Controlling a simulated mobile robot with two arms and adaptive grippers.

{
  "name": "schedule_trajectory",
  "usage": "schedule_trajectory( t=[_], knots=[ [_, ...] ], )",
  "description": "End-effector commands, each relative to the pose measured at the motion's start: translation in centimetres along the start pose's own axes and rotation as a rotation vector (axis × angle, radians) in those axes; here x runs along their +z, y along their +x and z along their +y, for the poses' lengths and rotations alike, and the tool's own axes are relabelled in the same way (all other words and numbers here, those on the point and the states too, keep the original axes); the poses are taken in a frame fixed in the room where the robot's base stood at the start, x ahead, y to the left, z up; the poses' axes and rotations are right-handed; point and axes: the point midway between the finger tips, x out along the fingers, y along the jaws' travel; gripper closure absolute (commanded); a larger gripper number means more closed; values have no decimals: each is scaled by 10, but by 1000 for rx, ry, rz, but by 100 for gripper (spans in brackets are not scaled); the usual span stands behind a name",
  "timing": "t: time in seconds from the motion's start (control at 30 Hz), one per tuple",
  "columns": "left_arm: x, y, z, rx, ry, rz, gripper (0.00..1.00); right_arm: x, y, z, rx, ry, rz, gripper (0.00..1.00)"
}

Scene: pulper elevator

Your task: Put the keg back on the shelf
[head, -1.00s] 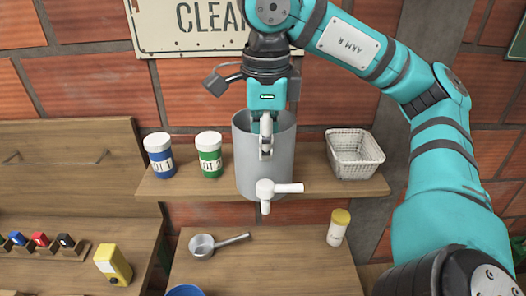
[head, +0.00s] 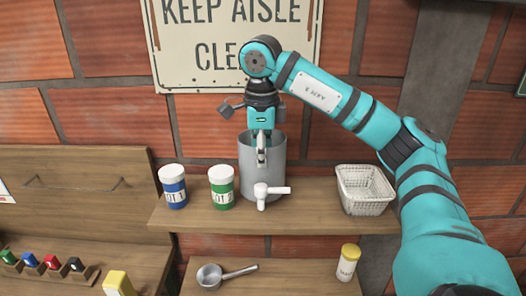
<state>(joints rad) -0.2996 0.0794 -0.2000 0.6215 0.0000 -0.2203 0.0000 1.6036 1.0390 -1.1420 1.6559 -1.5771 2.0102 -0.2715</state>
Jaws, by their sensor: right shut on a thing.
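The keg (head: 251,178) is a grey, open-topped cylinder with a white tap (head: 264,194) low on its front. It is upright over the wooden shelf (head: 325,219), between the green-labelled jar (head: 222,189) and the wire basket (head: 364,193). I cannot tell whether its base touches the board. My right gripper (head: 262,156) reaches down from above at the keg's mouth and is shut on the keg, near its front rim. The inside of the keg is mostly hidden. My left gripper is not in view.
A blue-labelled jar (head: 173,190) stands left of the green one. The brick wall and a sign (head: 232,50) are behind. Below are a lower board with a metal scoop (head: 211,277) and a yellow-capped shaker (head: 348,263). Bare shelf lies between keg and basket.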

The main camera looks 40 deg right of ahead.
Motion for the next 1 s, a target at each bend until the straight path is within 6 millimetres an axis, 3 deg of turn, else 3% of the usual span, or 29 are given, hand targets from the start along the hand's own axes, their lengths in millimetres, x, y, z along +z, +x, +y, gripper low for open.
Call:
schedule_trajectory(
  t=[0.2,0.4,0.43,0.6,0.87,1.0],
  knots=[
    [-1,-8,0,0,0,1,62,0,15,0,-6,3,-5,100],
    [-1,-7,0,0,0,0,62,0,17,1,-4,3,-4,100],
    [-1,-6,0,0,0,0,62,-1,20,2,1,2,1,91],
    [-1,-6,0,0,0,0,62,0,20,1,0,2,0,70],
    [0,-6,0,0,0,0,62,0,18,1,-2,2,-2,70],
    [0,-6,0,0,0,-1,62,1,7,1,-3,1,-5,70]
  ],
)
